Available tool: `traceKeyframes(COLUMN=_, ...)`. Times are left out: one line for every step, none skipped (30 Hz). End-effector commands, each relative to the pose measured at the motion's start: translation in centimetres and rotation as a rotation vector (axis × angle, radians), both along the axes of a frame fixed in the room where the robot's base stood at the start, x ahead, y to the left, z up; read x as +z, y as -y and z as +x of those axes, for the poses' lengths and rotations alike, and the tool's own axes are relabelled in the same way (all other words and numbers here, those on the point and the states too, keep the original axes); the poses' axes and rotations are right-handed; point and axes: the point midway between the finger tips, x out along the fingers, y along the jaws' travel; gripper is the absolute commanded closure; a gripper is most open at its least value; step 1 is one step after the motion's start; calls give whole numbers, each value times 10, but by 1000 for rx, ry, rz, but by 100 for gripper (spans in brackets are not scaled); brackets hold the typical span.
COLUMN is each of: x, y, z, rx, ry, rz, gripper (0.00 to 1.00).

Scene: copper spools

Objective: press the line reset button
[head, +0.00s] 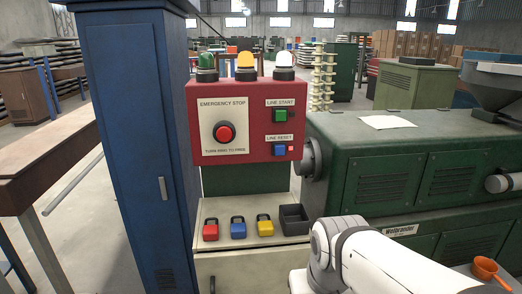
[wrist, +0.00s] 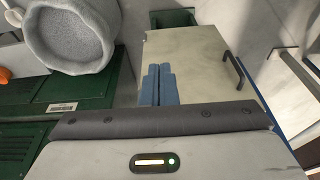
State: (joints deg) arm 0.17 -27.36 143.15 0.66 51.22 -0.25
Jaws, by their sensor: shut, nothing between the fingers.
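Behind the fingers is a pale cabinet front (wrist: 200,45). The button does not show in the wrist view. In the head view my white arm is at the lower right, and the gripper itself cannot be seen there. The fingers appear apart from the panel.
The panel also has a green line start button (head: 281,115) and a red emergency stop (head: 224,132). Red, blue and yellow padlocks (head: 238,228) and a dark tray (head: 294,220) sit on the ledge below. A blue cabinet (head: 133,150) stands left, a green machine (head: 410,180) right.

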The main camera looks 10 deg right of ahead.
Motion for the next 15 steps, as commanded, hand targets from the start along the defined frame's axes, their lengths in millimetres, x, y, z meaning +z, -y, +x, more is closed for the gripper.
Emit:
traceKeyframes(x=4, y=-3, z=5, rx=-15, ry=10, rz=22, gripper=100)
traceKeyframes(x=8, y=-7, z=10, rx=-25, ry=21, rz=44, gripper=100)
traceKeyframes(x=14, y=-15, z=18, rx=-47, ry=39, rz=82, gripper=100)
traceKeyframes(x=20, y=-19, z=26, rx=-70, ry=57, rz=117, gripper=100)
traceKeyframes(x=26, y=-24, z=36, rx=-99, ry=78, rz=158, gripper=100)
traceKeyframes(x=37, y=-30, z=50, rx=-143, ry=111, rz=218, gripper=100)
traceKeyframes(x=46, y=-33, z=63, rx=-182, ry=139, rz=267, gripper=100)
traceKeyframes(x=56, y=-36, z=76, rx=-224, ry=169, rz=316, gripper=100)
traceKeyframes(x=69, y=-39, z=94, rx=-283, ry=209, rz=380, gripper=100)
traceKeyframes(x=79, y=-39, z=108, rx=-329, ry=240, rz=428, gripper=100)
traceKeyframes(x=89, y=-39, z=121, rx=-375, ry=270, rz=472, gripper=100)
traceKeyframes(x=102, y=-37, z=138, rx=-436, ry=309, rz=529, gripper=100)
traceKeyframes(x=111, y=-34, z=150, rx=-481, ry=337, rz=568, gripper=100)
traceKeyframes(x=119, y=-31, z=161, rx=-524, ry=361, rz=604, gripper=100)
traceKeyframes(x=130, y=-27, z=174, rx=-579, ry=394, rz=647, gripper=100)
